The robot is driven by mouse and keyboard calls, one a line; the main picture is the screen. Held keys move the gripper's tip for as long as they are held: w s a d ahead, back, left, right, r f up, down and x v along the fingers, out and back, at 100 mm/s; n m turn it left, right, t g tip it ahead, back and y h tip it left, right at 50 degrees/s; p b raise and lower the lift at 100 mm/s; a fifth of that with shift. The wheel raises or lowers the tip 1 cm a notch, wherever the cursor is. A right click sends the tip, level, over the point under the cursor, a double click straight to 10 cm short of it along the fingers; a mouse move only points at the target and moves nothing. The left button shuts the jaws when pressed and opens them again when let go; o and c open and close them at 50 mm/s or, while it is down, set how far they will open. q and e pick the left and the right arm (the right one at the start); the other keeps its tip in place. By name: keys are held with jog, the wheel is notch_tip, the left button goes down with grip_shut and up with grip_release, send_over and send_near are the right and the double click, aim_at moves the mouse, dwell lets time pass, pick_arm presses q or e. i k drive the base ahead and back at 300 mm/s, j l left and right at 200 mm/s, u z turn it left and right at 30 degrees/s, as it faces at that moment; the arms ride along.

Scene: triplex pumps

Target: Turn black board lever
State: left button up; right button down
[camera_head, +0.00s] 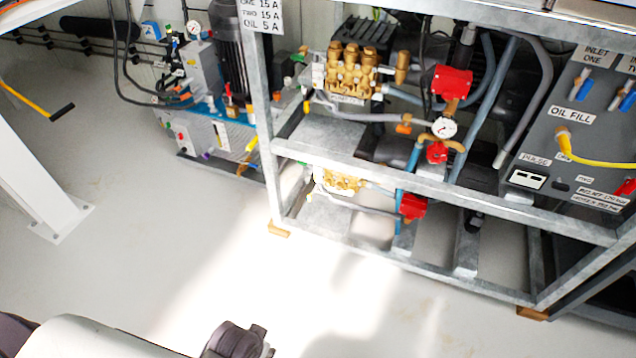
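The black board (530,150) is a dark grey panel at the right edge, mounted on the metal frame. It carries labels such as INLET ONE and OIL FILL. Two levers with blue and silver handles (581,84) (622,96) are higher up. A red-handled part (626,187) is at the right edge, partly cut off. My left arm comes in at the bottom left, and a dark part at its end (238,342) may be the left gripper, far from the board; its fingers are not clear. My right gripper is not in view.
A galvanized frame (420,180) holds brass pumps (352,70), hoses, red valves (452,80) and a gauge (444,128). Another pump unit (215,130) stands at the back left. A white post (40,150) is at left. The floor (170,240) before the frame is clear.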

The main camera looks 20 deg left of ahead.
aim_at(558, 185)
jog(key=l+z, duration=0.35)
jog(key=i+l+z, duration=0.1)
jog(key=l+z, duration=0.25)
